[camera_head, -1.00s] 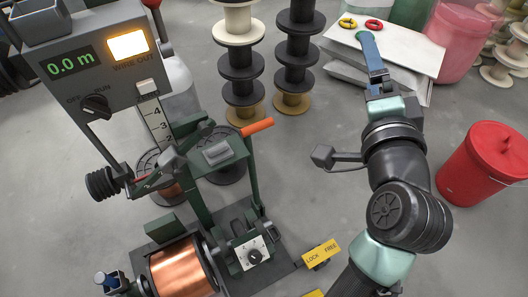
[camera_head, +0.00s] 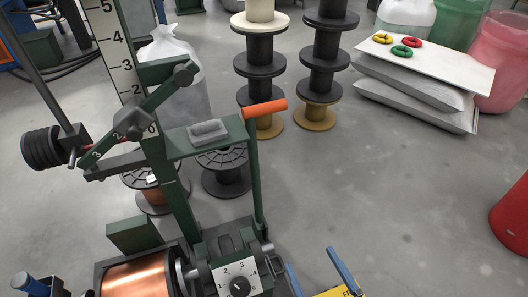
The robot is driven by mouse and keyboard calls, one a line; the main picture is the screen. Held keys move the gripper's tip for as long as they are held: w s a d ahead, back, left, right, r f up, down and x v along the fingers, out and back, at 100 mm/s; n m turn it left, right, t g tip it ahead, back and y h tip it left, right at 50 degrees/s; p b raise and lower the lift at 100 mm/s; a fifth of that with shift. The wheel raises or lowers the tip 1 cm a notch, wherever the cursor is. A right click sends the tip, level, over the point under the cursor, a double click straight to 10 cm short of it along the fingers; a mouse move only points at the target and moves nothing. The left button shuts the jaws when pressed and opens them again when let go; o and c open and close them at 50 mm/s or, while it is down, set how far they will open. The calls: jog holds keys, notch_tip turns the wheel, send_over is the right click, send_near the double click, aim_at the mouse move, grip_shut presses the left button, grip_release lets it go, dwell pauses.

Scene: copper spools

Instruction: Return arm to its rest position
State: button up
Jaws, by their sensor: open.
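My gripper (camera_head: 317,274) shows only at the bottom edge, right of the centre. Its two blue fingers stand apart with nothing seen between them. The rest of my arm is out of view below the frame. One finger is close to the winding machine's dial box (camera_head: 238,281) in the picture; whether they touch cannot be told.
The green winding machine (camera_head: 190,205) with its copper spool (camera_head: 138,277) and orange handle (camera_head: 264,108) fills the left. Spool stacks (camera_head: 261,51) stand behind. Yellow (camera_head: 382,39), green (camera_head: 402,50) and red (camera_head: 412,42) rings lie on a white board (camera_head: 455,70). Middle-right floor is clear.

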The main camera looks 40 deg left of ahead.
jog(key=b+x, duration=0.5)
jog(key=x, duration=0.5)
jog(key=shift+s+f+b, duration=0.2)
jog(key=shift+b, duration=0.1)
jog(key=f+p+v, duration=0.1)
jog(key=p+v, duration=0.4)
jog(key=v, duration=0.5)
jog(key=shift+r+p, duration=0.35)
jog(key=shift+r, duration=0.1)
